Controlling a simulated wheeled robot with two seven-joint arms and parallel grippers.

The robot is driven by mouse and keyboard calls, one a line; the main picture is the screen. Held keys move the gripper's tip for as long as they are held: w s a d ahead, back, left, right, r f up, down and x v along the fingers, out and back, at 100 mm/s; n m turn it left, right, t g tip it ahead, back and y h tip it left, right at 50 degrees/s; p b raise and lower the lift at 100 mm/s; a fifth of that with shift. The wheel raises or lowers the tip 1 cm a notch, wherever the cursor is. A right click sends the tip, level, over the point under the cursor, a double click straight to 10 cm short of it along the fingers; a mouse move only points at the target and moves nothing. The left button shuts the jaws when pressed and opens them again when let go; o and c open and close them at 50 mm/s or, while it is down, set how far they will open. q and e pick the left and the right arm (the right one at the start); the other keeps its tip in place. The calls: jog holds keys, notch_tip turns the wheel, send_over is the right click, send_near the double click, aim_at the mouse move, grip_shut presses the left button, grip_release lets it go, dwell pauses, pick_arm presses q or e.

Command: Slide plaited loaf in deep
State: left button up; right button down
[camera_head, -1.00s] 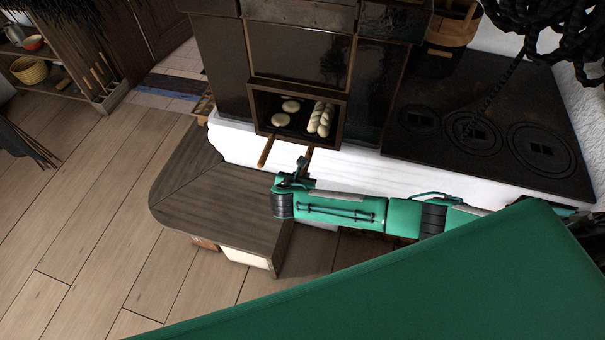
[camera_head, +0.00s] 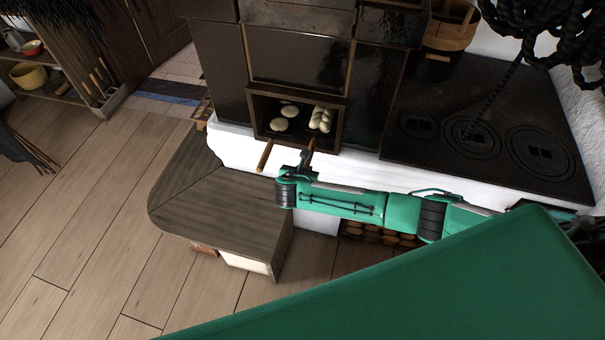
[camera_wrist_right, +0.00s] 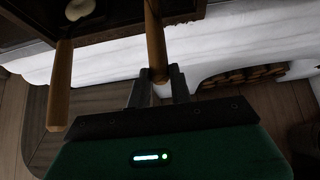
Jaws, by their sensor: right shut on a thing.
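The plaited loaf (camera_head: 321,119) is pale and lies inside the dark oven opening (camera_head: 256,115), on its right side. Two round pale loaves (camera_head: 279,125) lie to its left in the opening. My right gripper (camera_head: 305,160) is in front of the opening, shut on a wooden handle (camera_head: 310,147) that runs toward the plaited loaf. In the right wrist view the handle (camera_wrist_right: 154,40) passes between the fingers of my right gripper (camera_wrist_right: 158,88). What the handle joins to is hard to make out. My left gripper is not in view.
A second wooden handle (camera_head: 265,156) sticks out of the opening to the left. The white ledge (camera_head: 235,150) runs below the opening, above a wooden bench (camera_head: 215,205). The black stove top (camera_head: 470,130) lies to the right.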

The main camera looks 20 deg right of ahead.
jog(key=shift+w+d+b, duration=0.15)
jog(key=shift+w+d, duration=0.4)
jog(key=shift+w, duration=0.25)
jog(key=shift+w+d+b, duration=0.1)
jog(key=shift+w+d, duration=0.45)
jog(key=shift+w, duration=0.2)
jog(key=shift+w+d+b, duration=0.15)
jog(key=shift+w+d, duration=0.4)
jog(key=shift+w, duration=0.25)
jog(key=c, duration=1.2)
grip_release()
jog(key=shift+o, duration=0.2)
jog(key=shift+s+a, duration=0.1)
jog(key=b+v, duration=0.1)
jog(key=v, duration=1.2)
jog(key=shift+s+r+b, duration=0.2)
jog(key=shift+b, duration=0.1)
